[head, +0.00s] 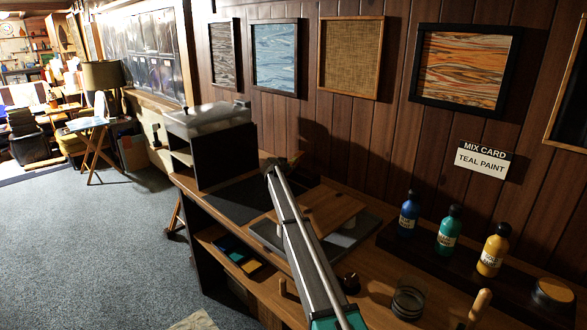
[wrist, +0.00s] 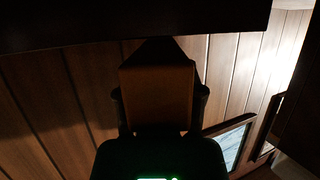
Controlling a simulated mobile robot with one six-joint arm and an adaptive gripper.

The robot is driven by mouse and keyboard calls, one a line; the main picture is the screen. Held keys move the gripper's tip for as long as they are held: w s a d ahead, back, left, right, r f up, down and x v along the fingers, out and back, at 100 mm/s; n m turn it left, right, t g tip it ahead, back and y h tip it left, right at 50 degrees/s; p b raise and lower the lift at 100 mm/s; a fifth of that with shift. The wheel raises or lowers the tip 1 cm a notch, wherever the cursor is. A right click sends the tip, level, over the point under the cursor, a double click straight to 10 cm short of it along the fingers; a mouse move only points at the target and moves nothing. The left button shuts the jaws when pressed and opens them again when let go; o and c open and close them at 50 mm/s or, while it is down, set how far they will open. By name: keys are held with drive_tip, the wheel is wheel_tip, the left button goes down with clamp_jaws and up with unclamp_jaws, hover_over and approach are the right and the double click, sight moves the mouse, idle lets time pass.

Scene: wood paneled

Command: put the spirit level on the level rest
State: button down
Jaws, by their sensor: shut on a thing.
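In the wrist view my gripper (wrist: 160,104) is shut on an orange-brown block-like thing, which I take to be the spirit level (wrist: 157,82). It sits between the two dark fingers, and only its near end shows clearly. Its upper part narrows into shadow below a wide dark band. In the head view my arm reaches over the bench, and the gripper end (head: 277,164) is a small dark shape near the black shelf unit; the held thing cannot be made out there. I cannot tell for certain which thing is the level rest.
The wooden bench (head: 375,268) carries a black shelf unit (head: 228,155), a dark mat (head: 238,202), a wooden board (head: 335,207), a glass jar (head: 408,299) and blue, teal (head: 449,232) and yellow paint bottles. Framed pictures hang on the paneled wall behind. Carpet is clear at left.

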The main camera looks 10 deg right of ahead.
drive_tip(key=shift+f+b, duration=0.3)
drive_tip(key=shift+c, duration=0.6)
unclamp_jaws()
drive_tip(key=shift+o, duration=0.6)
drive_tip(key=shift+r+p, duration=0.3)
wheel_tip(320, 180, up, 8)
drive_tip(key=p, duration=0.7)
drive_tip(key=shift+f+p, duration=0.1)
drive_tip(key=shift+p, duration=0.3)
drive_tip(key=shift+s+a+r+p, duration=0.1)
drive_tip(key=shift+s+r+p, duration=0.15)
drive_tip(key=shift+r+p, duration=0.1)
drive_tip(key=s+a+r+m+g+h+p, duration=0.1)
drive_tip(key=s+a+r+p, duration=0.1)
drive_tip(key=s, duration=1.1)
drive_tip(key=s+a+r+m+h+p, duration=0.1)
drive_tip(key=s+a+r+p, duration=0.1)
drive_tip(key=s, duration=1.1)
drive_tip(key=shift+s+a+g, duration=0.25)
drive_tip(key=shift+a+g, duration=0.15)
drive_tip(key=shift+a, duration=0.4)
